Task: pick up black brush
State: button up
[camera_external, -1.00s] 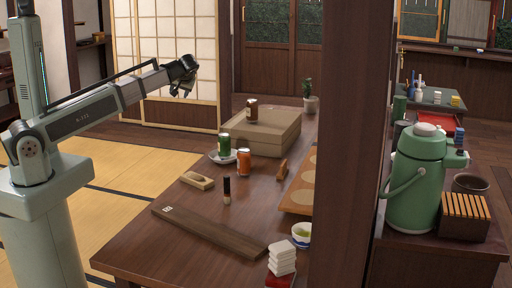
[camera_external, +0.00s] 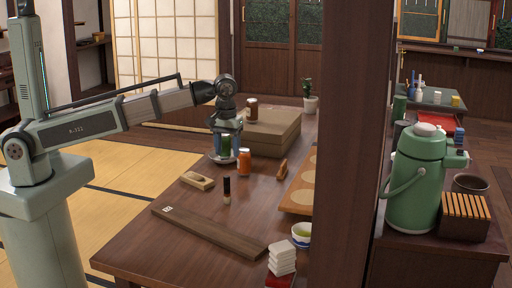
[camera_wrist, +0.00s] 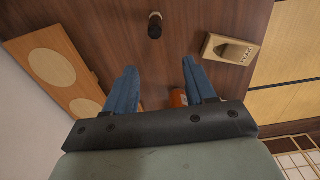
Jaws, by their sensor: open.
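A small upright black piece with a pale brown band, which looks like the black brush (camera_external: 227,190), stands on the brown table (camera_external: 180,259). In the wrist view the black brush (camera_wrist: 155,26) is near the top centre, ahead of the fingertips. My gripper (camera_external: 225,158) is over the table, in front of the green can, farther back than the brush and apart from it. In the wrist view my gripper (camera_wrist: 159,64) has two blue fingers spread wide, with nothing held between them.
An orange can (camera_external: 244,162) is just right of my gripper; it shows between the fingers in the wrist view (camera_wrist: 178,98). A pale wooden block (camera_external: 198,181) lies left of the brush. A long dark board (camera_external: 208,231) lies in front. A box (camera_external: 270,137) is behind.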

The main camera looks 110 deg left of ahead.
jog(key=shift+w+d+f, duration=0.1)
jog(key=shift+w+d, duration=0.1)
jog(key=shift+d, duration=0.3)
jog(key=shift+w+d+f, duration=0.1)
jog(key=shift+w+d, duration=0.1)
jog(key=shift+d, duration=0.25)
jog(key=shift+f, duration=0.35)
send_over(227, 193)
jog(key=a, duration=0.1)
notch_tip(227, 193, down, 8)
jog(key=shift+r, duration=0.25)
jog(key=shift+s+f, duration=0.2)
jog(key=shift+f, duration=2.4)
grip_shut()
